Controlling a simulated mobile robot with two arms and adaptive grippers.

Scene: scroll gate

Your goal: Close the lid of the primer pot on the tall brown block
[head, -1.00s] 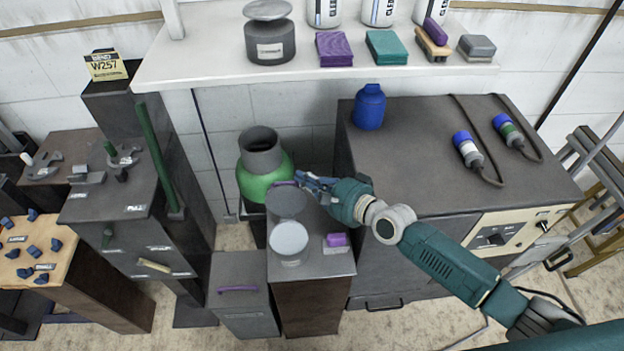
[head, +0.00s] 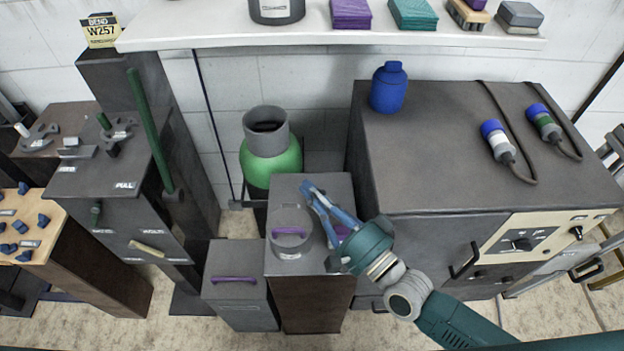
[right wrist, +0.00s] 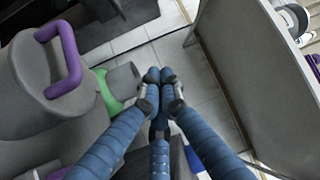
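The grey primer pot (head: 290,250) stands on the tall brown block (head: 312,305). Its grey lid (head: 273,222) lies over the pot's mouth, with the purple handle (head: 289,231) on top; I see no gap, but a slight one could be hidden. In the right wrist view the lid (right wrist: 30,85) and its purple handle (right wrist: 70,65) show large at the left. My right gripper (head: 308,187) is just right of and behind the pot, apart from it. In the right wrist view its fingertips (right wrist: 160,76) meet with nothing between them. My left gripper is not in view.
A small purple item (head: 342,233) sits on the block, partly behind my gripper. A green cylinder (head: 270,162) stands behind. A lower grey bin (head: 238,300) with a purple handle is at the left. A dark cabinet (head: 440,160) with a blue bottle (head: 388,88) is at the right.

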